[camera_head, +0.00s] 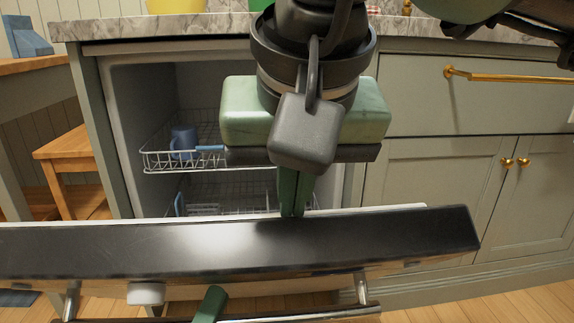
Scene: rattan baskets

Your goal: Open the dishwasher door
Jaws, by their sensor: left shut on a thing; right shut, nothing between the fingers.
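The dishwasher door (240,245) is tilted outward from the cabinet, its dark top edge toward me. A metal handle bar (300,315) runs along its front at the bottom of the view. My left gripper (210,304) shows only as a green finger at the handle; it is shut on the handle, with the rest out of view. My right gripper (291,206) is shut and empty. Its fingers point down at the inner side of the door's top edge; whether they touch it I cannot tell. The open dishwasher interior (125,100) shows behind, partly hidden by my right gripper.
A wire rack (160,166) inside holds a blue mug (183,141); a lower rack (240,207) is partly hidden. A marble counter (150,27) lies above. Cabinets (440,185) stand at right, a wooden stool (70,150) at left.

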